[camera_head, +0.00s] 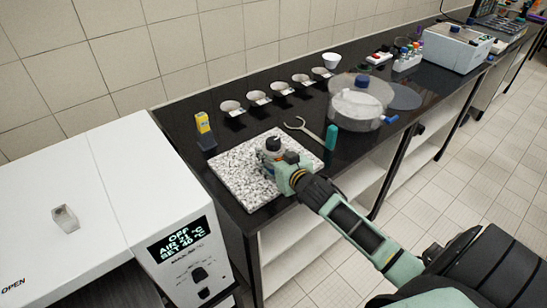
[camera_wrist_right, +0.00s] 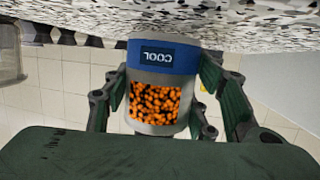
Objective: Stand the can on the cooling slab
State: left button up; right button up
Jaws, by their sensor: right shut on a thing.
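The speckled granite cooling slab (camera_head: 232,180) lies on the black bench beside the white oven. My right gripper (camera_head: 287,168) is over the slab's right part, shut on the can (camera_head: 270,155). In the right wrist view the can (camera_wrist_right: 153,82) is grey with a blue band marked COOL and a window of orange beads. Green fingers of the right gripper (camera_wrist_right: 160,95) flank it. The slab (camera_wrist_right: 240,30) fills the top of this upside-down view, right by the can's blue end. The can looks upright; I cannot tell whether it touches the slab. My left gripper is not in view.
The white oven (camera_head: 95,200) stands left of the slab. A yellow-topped holder (camera_head: 203,130) is behind it. A wrench-like tool (camera_head: 303,128), a teal block (camera_head: 331,137) and a large clear vessel (camera_head: 358,105) lie to the right. Several small bowls (camera_head: 257,98) line the wall.

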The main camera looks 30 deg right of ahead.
jog(key=shift+f, duration=0.25)
jog(key=o, duration=1.6)
jog(key=shift+f, duration=0.1)
jog(key=b+v, duration=0.1)
jog(key=v, duration=1.1)
jog(key=shift+b, duration=0.3)
